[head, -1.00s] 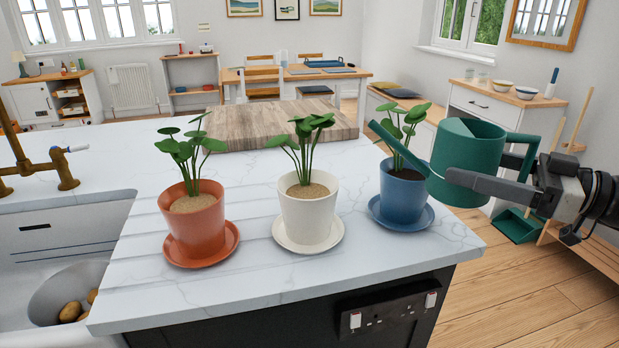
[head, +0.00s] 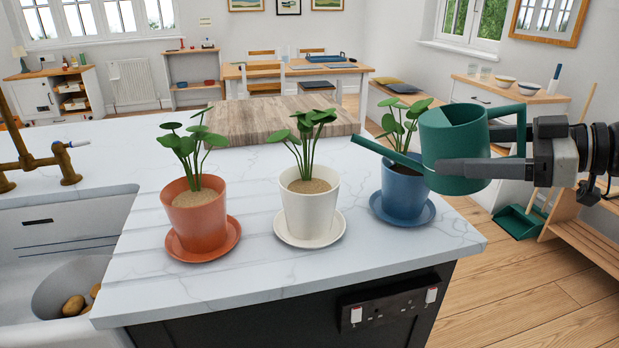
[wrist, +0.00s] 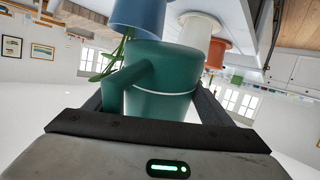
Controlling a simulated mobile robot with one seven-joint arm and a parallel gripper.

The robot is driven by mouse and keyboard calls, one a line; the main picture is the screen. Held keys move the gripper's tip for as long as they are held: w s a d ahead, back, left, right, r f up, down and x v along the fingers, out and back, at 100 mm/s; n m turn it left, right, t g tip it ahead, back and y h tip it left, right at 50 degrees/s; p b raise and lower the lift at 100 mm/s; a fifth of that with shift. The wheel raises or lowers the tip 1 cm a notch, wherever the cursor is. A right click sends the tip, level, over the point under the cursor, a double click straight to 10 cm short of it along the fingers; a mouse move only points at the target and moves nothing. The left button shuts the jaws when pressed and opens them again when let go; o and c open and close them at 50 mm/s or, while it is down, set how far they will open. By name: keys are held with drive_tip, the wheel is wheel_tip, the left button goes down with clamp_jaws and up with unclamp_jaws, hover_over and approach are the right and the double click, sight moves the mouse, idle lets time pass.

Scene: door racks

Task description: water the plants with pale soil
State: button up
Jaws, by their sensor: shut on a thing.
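A terracotta pot (head: 198,217) and a white pot (head: 308,210) stand on saucers on the counter, each with a green plant and pale, sandy soil. A blue pot (head: 404,189) stands to their right; its soil is mostly hidden now but looked dark earlier. My gripper (head: 446,168) is shut on the green watering can (head: 456,143), which also shows in the wrist view (wrist: 160,78). The can is held up at the counter's right, overlapping the blue pot's plant. Its spout points left, the tip between the white and blue pots in the picture. No water is visible.
The marble counter (head: 250,265) ends at the right, with wooden floor beyond. A wooden board (head: 280,120) lies behind the plants. A sink (head: 60,235) and brass tap (head: 40,160) are at the left. Counter space in front of the pots is clear.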

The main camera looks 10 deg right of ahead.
drive_tip(key=shift+w+a+r+n+g+h, duration=0.15)
drive_tip(key=shift+w+a+r+g+h, duration=0.1)
drive_tip(key=shift+a+h, duration=0.15)
drive_tip(key=shift+w+a+r+n+g+h, duration=0.15)
drive_tip(key=shift+a+r+g+h, duration=0.15)
drive_tip(key=shift+a, duration=0.15)
idle(2.3)
drive_tip(key=shift+d+f, duration=0.1)
